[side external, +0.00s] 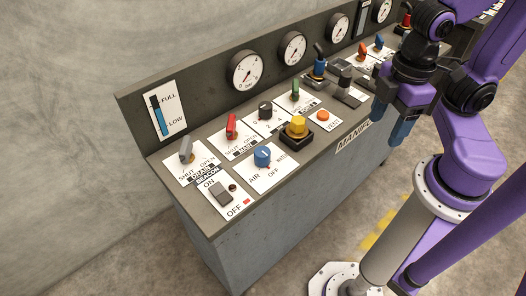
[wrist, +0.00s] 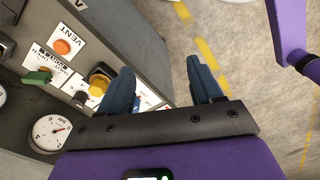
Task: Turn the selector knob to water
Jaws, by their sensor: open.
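The selector knob (side external: 262,157) is a round blue knob on a white plate on the sloped panel. The plate reads AIR at lower left and OFF in front; lettering at the right is too small to read. I cannot tell clearly where the knob points. In the wrist view, the knob is mostly or wholly hidden behind the left finger. My gripper (side external: 391,126) is open and empty, raised beyond the panel's front edge, well right of the knob. In the wrist view my gripper (wrist: 160,66) has its two blue fingers spread, with floor and panel edge between them.
A yellow knob (side external: 298,127) on a black base stands close right of the selector. A grey rocker switch (side external: 221,193), red lever (side external: 231,126), green lever (side external: 295,91) and orange VENT button (side external: 323,115) are nearby. Gauges line the back. Free air lies before the panel.

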